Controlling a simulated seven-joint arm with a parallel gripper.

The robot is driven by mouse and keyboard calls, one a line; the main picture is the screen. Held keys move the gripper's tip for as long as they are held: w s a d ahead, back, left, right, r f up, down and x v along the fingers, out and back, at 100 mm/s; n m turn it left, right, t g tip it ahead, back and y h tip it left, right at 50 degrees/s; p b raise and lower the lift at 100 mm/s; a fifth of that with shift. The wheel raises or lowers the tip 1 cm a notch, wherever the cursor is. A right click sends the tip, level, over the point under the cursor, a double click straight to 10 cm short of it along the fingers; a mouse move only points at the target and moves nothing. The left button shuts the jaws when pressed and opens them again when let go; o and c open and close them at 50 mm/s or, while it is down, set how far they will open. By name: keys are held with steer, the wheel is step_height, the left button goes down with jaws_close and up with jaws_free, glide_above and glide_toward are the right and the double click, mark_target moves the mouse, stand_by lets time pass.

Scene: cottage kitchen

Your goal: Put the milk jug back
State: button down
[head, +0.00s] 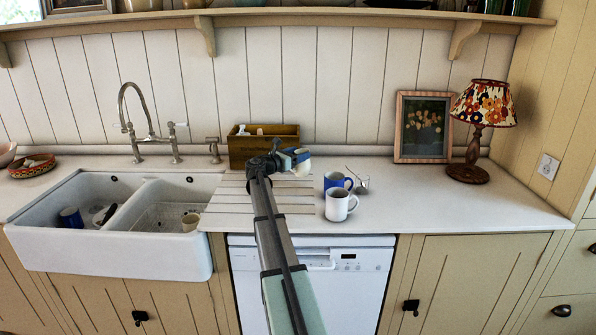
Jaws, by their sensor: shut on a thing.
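My gripper (294,159) is over the counter, in front of the right end of a wooden box. It is shut on a small cream-white thing (302,168), which I take to be the milk jug. Most of this thing is hidden behind the gripper, so its handle and spout do not show. I cannot tell how far it is above the counter. The wooden box (240,150) stands against the back wall with a few small pale items in it.
A blue mug (336,181) and a white mug (338,206) stand right of my gripper, with a small clear or metal thing (362,185) beside them. The sink (110,252) at left holds crockery. A lamp (472,150) and picture (423,128) stand right. The right counter front is clear.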

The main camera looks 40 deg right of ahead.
mark_target(298, 175)
steer(key=shift+f, duration=2.8)
steer(key=shift+c, duration=0.8)
jaws_free()
steer(key=shift+f, duration=0.1)
steer(key=shift+a, duration=0.1)
steer(key=a, duration=1.2)
